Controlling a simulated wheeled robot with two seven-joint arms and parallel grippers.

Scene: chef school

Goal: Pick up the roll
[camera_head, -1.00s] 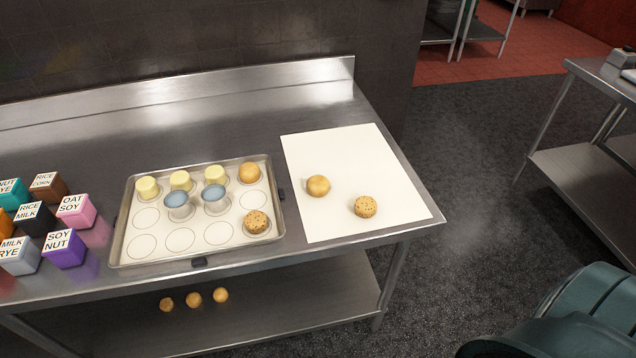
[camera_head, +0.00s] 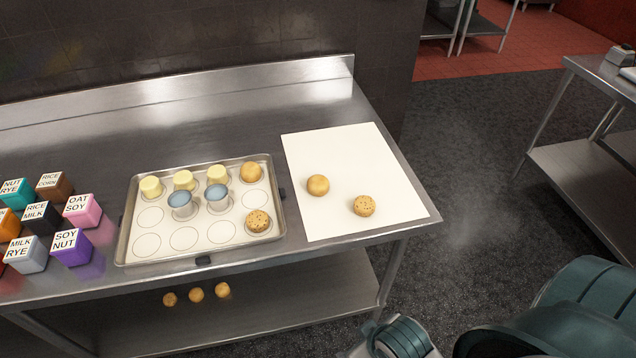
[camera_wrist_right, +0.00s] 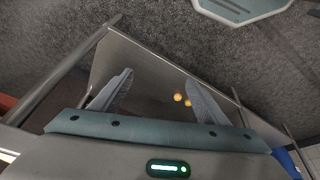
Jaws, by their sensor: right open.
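A plain golden roll (camera_head: 318,185) and a speckled roll (camera_head: 364,206) lie apart on the white sheet (camera_head: 335,155) at the table's right end. Another plain roll (camera_head: 251,171) and a speckled roll (camera_head: 258,220) sit on the tray (camera_head: 123,243). Three small rolls (camera_head: 196,294) lie in a row on the lower shelf (camera_head: 290,310). My right gripper (camera_wrist_right: 159,77) is open and empty in the right wrist view. Small round golden things (camera_wrist_right: 178,97) show there beyond its right finger, not touching it. My left gripper is out of view.
The tray also holds yellow cylinders (camera_head: 184,179) and blue-topped cups (camera_head: 217,197). Labelled cubes (camera_head: 71,247) stand left of it. The steel table (camera_head: 240,128) is clear behind the tray. A second steel table (camera_head: 590,160) stands at the right, with open floor between.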

